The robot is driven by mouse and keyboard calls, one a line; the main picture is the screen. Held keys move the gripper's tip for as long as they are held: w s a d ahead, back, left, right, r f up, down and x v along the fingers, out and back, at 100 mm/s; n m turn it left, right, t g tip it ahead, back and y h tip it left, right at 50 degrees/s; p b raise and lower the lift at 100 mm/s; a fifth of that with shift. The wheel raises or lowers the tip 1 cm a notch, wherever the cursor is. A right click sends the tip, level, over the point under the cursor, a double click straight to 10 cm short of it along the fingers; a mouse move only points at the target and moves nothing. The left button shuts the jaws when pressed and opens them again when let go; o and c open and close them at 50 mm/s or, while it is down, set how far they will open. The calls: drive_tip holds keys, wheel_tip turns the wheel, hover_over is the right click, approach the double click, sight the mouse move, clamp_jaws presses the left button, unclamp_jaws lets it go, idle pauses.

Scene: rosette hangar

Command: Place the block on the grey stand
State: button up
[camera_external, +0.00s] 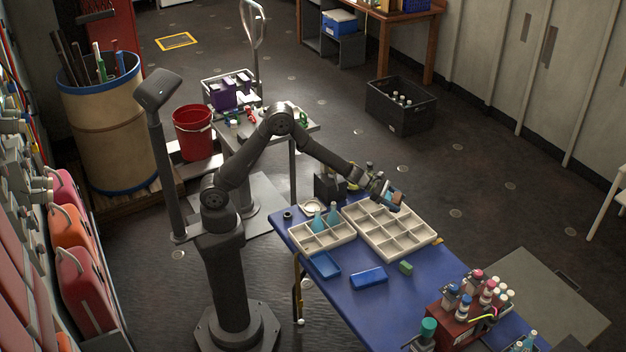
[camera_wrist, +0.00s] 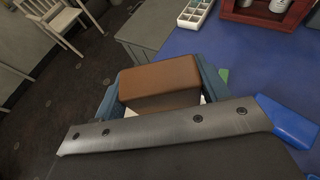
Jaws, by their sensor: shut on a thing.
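A brown block (camera_wrist: 160,82) sits between the blue fingers of my gripper (camera_wrist: 160,95) in the wrist view. My gripper (camera_external: 388,198) is shut on it. In the external view the block (camera_external: 397,198) shows as a small orange-brown patch, held above the far right part of the pale compartment tray. A flat-topped grey thing (camera_external: 545,297) stands beside the blue table at the lower right, well away from my gripper. It also shows in the wrist view (camera_wrist: 160,28), beyond the block. I cannot tell for sure whether it is the grey stand.
A black crate (camera_external: 400,112) stands on the floor. A white chair (camera_wrist: 55,22) is beyond the table.

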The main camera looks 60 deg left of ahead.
drive_tip(key=s+d+f+m+g+h, duration=0.1)
drive_tip(key=s+d+f+m+g, duration=0.4)
drive_tip(key=s+d, duration=0.7)
drive_tip(key=s+d+f+m+g+h, duration=0.25)
drive_tip(key=s+d+f, duration=0.35)
drive_tip(key=s+d, duration=0.65)
hover_over(404, 292)
drive_tip(key=shift+g+y, duration=0.25)
drive_tip(key=shift+y, duration=0.2)
wheel_tip(404, 292, down, 6)
drive_tip(key=shift+s+f, duration=0.15)
drive_tip(key=shift+f, duration=2.05)
drive_tip(key=shift+a+f, duration=0.1)
drive_tip(key=shift+f, duration=0.05)
drive_tip(key=o, duration=1)
